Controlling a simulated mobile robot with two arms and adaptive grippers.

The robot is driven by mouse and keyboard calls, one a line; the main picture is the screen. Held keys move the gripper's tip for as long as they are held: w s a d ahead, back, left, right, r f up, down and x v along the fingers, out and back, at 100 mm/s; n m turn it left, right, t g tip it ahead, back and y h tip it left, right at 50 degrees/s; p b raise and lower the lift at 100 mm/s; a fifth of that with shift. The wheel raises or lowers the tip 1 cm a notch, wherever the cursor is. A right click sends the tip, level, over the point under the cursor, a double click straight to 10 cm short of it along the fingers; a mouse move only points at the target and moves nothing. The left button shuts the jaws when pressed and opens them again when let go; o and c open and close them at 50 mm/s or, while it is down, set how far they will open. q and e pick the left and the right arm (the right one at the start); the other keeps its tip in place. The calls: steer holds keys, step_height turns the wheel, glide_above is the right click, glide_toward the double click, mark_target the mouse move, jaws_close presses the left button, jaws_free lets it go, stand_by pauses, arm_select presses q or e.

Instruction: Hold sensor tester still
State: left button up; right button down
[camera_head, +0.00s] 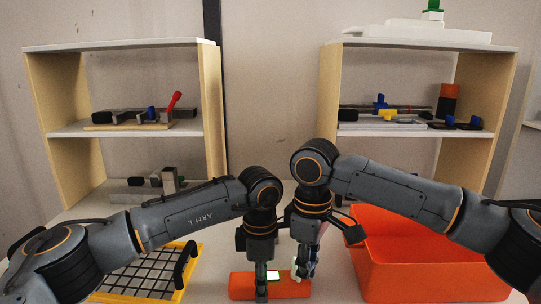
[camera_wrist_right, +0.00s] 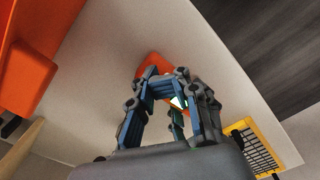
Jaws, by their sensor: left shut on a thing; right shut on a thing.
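The orange sensor tester (camera_head: 240,287) lies at the bottom centre of the head view, with a small bright screen (camera_head: 273,275) on top. It also shows in the right wrist view (camera_wrist_right: 150,64), partly hidden behind the fingers. My left gripper (camera_head: 261,287) points straight down at the tester and is shut on it; its fingertips overlap the orange body. My right gripper (camera_head: 299,272) also points down, close to the left one, over the tester's right part. It is shut on a small pale, greenish thing (camera_head: 313,266), mostly hidden by the fingers.
An orange bin (camera_head: 425,279) stands right of the grippers. A yellow tray with a black grid (camera_head: 190,262) lies to the left. Two wooden shelves (camera_head: 215,95) (camera_head: 330,90) with tools and parts stand behind.

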steer(key=shift+w+d, duration=0.15)
steer(key=shift+w, duration=0.05)
stand_by(0.6)
steer(key=shift+w+d, duration=0.3)
steer(key=shift+w, duration=0.1)
steer(key=shift+w+d, duration=0.15)
steer(key=shift+w, duration=0.3)
steer(key=shift+w, duration=0.15)
steer(key=shift+d, duration=0.15)
steer(key=shift+d, duration=0.3)
steer(key=shift+r, duration=3.05)
